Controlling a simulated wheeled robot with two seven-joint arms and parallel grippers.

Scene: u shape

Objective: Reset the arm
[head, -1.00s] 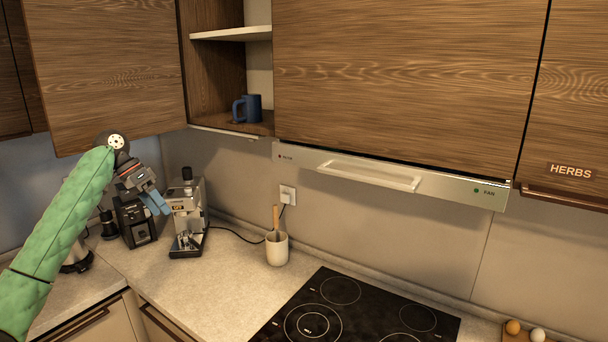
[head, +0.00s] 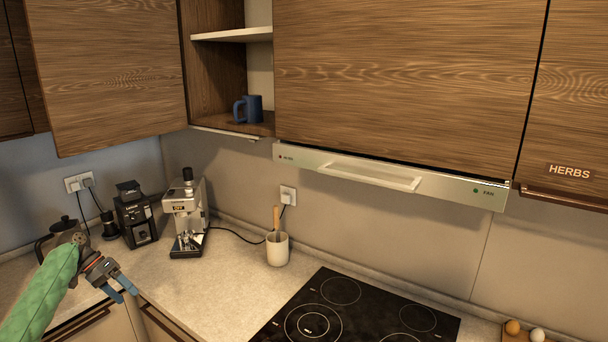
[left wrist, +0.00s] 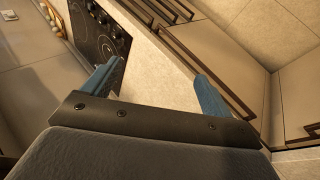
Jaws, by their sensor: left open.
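My left arm, in a green sleeve, comes in at the lower left of the head view. Its gripper (head: 125,290) is low over the front of the left counter. The gripper has blue fingers, spread apart and empty. The left wrist view also shows the open gripper (left wrist: 158,88), with the two blue fingers apart and nothing between them. My right gripper is not in view.
A coffee machine (head: 186,215), a grinder (head: 136,215) and a kettle (head: 62,232) stand on the counter (head: 215,282). A white utensil cup (head: 277,249) stands beside the cooktop (head: 345,312).

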